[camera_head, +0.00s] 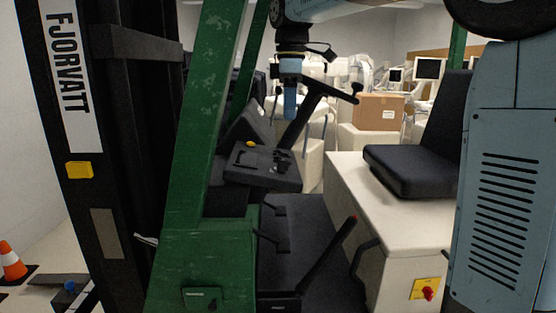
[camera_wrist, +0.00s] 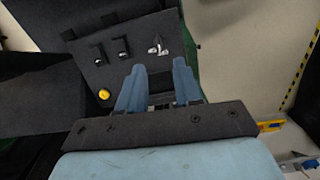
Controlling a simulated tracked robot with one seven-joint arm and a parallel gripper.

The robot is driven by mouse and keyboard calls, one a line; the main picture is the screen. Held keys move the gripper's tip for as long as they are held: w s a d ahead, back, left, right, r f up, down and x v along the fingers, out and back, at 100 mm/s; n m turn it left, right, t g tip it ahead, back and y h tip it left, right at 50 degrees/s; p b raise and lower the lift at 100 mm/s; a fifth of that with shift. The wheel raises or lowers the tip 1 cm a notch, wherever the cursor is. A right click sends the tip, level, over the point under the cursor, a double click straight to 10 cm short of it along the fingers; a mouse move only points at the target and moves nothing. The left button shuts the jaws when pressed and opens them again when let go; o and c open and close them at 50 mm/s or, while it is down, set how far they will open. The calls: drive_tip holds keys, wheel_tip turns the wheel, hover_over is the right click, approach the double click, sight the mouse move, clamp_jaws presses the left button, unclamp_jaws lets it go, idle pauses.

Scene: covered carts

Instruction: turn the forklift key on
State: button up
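The forklift's black dash panel (camera_head: 248,178) is below my gripper (camera_head: 290,116) in the head view. In the wrist view, a small silver key-like piece (camera_wrist: 158,46) stands on the panel (camera_wrist: 140,28), just beyond the gap between my fingertips. I cannot tell its turned position. My gripper (camera_wrist: 159,64) also shows there, its two blue fingers apart with nothing seen between them. It hangs above the panel and does not appear to touch it. In the head view the key is too small to make out.
Two dark levers (camera_wrist: 110,50) and a yellow button (camera_wrist: 104,94) sit on the panel beside the key. The steering wheel column (camera_head: 306,108) rises close behind my gripper. A green post (camera_head: 205,110) stands left, a black seat (camera_head: 415,170) right. A red switch (camera_head: 428,294) is low right.

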sight(283, 165)
drive_tip(key=shift+n, duration=0.4)
drive_tip(key=f, duration=0.4)
drive_tip(key=a+f, duration=0.1)
drive_tip(key=f, duration=0.4)
drive_tip(key=w+f, duration=0.1)
drive_tip(key=f, duration=0.3)
drive_tip(key=shift+a+f, duration=0.2)
drive_tip(key=shift+f, duration=0.15)
drive_tip(key=shift+c, duration=0.4)
